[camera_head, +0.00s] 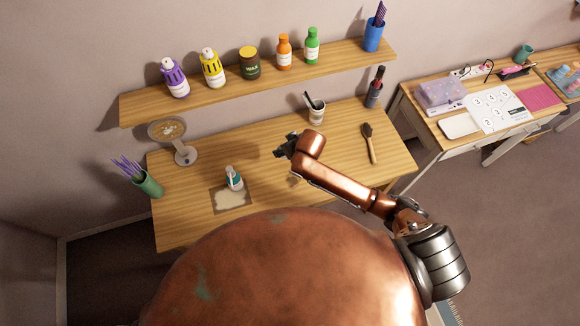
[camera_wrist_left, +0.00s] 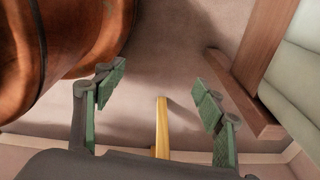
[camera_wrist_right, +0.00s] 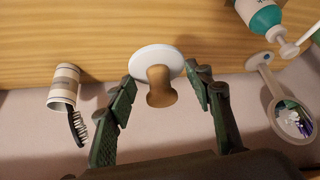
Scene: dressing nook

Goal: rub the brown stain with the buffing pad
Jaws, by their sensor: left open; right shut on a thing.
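The buffing pad, a white disc with a wooden knob (camera_wrist_right: 161,88), is between the fingers of my right gripper (camera_wrist_right: 163,93) in the right wrist view. The gripper is shut on its knob, with the white disc facing away. In the head view my right gripper (camera_head: 287,146) is over the middle of the wooden desk; the pad is hidden there. A small brown mark (camera_head: 294,181) lies on the desk just in front of it, close to my right forearm. My left gripper (camera_wrist_left: 160,90) is open and empty above the floor, outside the head view.
A round mirror (camera_head: 167,132), a cup with a brush (camera_head: 316,112) and a dark hairbrush (camera_head: 370,146) are around. A shelf (camera_head: 140,108) with several bottles hangs over the desk's back.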

